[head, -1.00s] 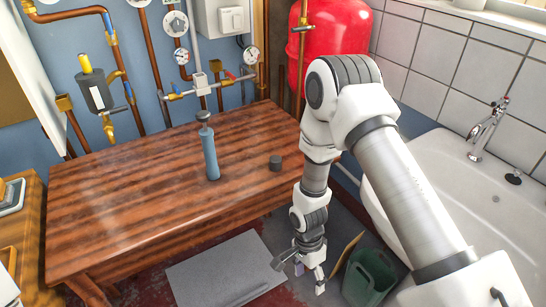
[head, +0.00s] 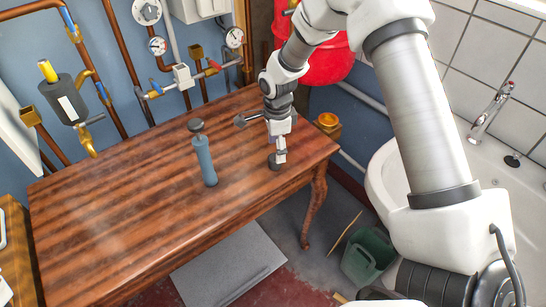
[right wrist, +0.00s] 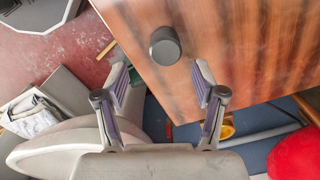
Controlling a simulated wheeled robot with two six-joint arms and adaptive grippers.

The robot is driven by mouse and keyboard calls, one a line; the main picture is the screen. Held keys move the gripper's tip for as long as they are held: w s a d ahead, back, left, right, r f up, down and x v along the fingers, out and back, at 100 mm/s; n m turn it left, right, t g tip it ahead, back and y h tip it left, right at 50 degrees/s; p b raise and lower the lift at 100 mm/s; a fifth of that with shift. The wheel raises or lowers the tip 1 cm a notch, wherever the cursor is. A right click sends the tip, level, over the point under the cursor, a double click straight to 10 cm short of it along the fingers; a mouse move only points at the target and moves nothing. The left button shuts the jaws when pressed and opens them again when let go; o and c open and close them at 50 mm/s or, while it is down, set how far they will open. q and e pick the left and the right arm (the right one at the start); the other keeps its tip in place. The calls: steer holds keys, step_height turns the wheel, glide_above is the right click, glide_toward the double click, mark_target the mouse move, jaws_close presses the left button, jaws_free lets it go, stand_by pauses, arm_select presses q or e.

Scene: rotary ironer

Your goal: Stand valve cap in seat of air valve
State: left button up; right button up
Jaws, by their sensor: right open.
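A small dark round cap (head: 273,162), which looks like the valve cap, stands on the wooden table near its right front edge. In the right wrist view the cap (right wrist: 165,45) lies on the wood ahead of the fingertips, roughly in line with the gap between them. My right gripper (head: 262,140) is open and empty, just above and beside the cap; I cannot tell if it touches it. A dark cylinder with a yellow top (head: 66,98) on the left wall pipework may be the air valve; its seat cannot be made out. My left gripper is not in view.
A blue-grey bottle-shaped thing with a dark top (head: 204,158) stands upright on the table (head: 120,215), left of my right gripper. A brass fitting (head: 328,121) shows past the table's right edge. A white basin (head: 390,175) is at the right. The table's left half is clear.

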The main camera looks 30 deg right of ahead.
mark_target(274, 156)
steer(key=f, duration=0.2)
steer(key=w+f, duration=0.1)
steer(key=f, duration=0.2)
steer(key=shift+f, duration=0.2)
steer(key=shift+r, duration=0.15)
steer(key=shift+s+r, duration=0.1)
steer(key=shift+s, duration=0.05)
steer(key=shift+c, duration=0.9)
steer(key=c, duration=0.9)
steer(key=shift+o, duration=0.2)
